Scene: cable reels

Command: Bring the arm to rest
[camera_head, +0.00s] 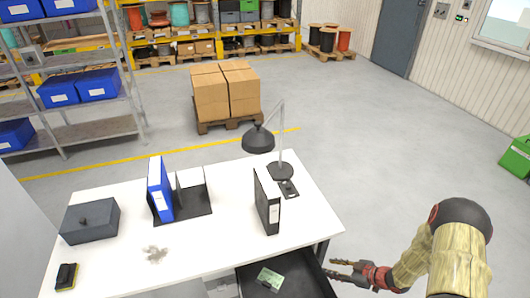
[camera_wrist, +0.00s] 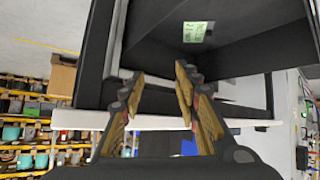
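My gripper (camera_head: 336,269) is at the lower right of the head view, just right of the open drawer (camera_head: 310,272) under the white table (camera_head: 222,245). Its two fingers are apart, with nothing seen between them. In the wrist view my gripper (camera_wrist: 157,82) also shows spread fingers, with the dark drawer beyond them. A green label or card (camera_head: 270,278) lies in the drawer and also shows in the wrist view (camera_wrist: 195,32).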

